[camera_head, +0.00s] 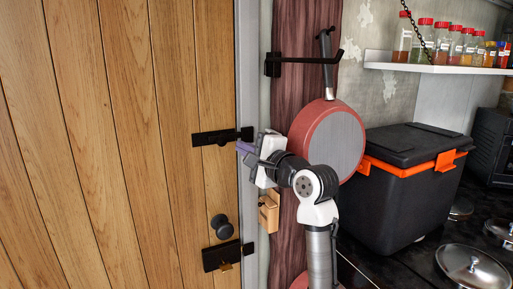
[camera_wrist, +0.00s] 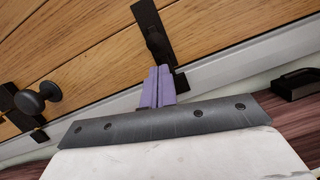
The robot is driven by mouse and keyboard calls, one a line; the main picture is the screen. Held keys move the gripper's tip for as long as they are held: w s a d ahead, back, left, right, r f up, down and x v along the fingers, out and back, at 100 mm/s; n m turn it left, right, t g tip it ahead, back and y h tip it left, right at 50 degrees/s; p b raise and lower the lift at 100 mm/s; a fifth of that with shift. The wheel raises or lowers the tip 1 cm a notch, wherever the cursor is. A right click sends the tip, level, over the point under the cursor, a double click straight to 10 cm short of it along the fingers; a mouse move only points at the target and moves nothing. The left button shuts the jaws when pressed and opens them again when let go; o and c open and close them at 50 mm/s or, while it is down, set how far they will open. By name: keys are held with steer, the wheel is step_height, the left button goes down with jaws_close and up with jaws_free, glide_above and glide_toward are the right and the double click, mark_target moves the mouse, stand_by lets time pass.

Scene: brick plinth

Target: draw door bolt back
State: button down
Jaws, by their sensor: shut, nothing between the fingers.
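The wooden door (camera_head: 100,140) fills the left of the head view. A black door bolt (camera_head: 210,138) lies across its right edge at mid height, its right end near the grey frame. My gripper (camera_head: 241,147), with purple fingers, is at the bolt's right end, just below it. In the wrist view the closed fingers (camera_wrist: 159,70) reach to the lower end of the black bolt (camera_wrist: 152,30). The fingers are shut with nothing between them. I cannot tell whether they touch the bolt. The bolt's right end is partly hidden by my gripper.
A round black knob (camera_head: 222,227) and a lower black fitting (camera_head: 221,256) are below the bolt. A pan (camera_head: 328,135) hangs right of my gripper under a black hook (camera_head: 300,61). A black cooler box (camera_head: 410,190) stands further right. A small wooden holder (camera_head: 269,211) is below my gripper.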

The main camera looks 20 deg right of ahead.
mark_target(219, 144)
steer(key=shift+p+x, duration=0.3)
steer(key=shift+x, duration=1.1)
steer(key=a, duration=0.3)
steer(key=shift+s+a+p, duration=0.1)
steer(key=shift+a+p, duration=0.15)
steer(key=shift+p, duration=0.05)
